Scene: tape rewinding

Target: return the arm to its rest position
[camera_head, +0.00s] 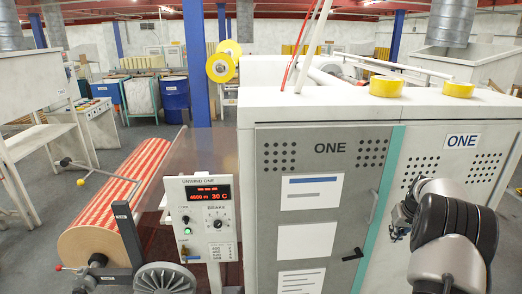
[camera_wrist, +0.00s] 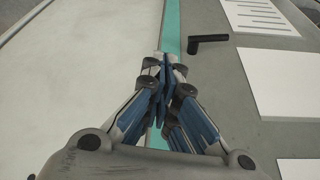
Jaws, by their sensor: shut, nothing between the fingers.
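My gripper (camera_wrist: 165,68) is shut and empty in the wrist view, its blue-padded fingers meeting in front of the machine's teal strip. In the head view my arm stands at the lower right, bent, with dark and grey links. The gripper (camera_head: 400,216) shows there only small and partly hidden, in front of the cabinet's side face. I cannot tell the exact gap between fingers and cabinet.
The grey cabinet marked ONE (camera_head: 330,190) fills the centre right, with a black door handle (camera_wrist: 208,41). Yellow tape rolls (camera_head: 387,86) sit on top. A control panel (camera_head: 203,220) and a striped roll (camera_head: 115,205) stand at left.

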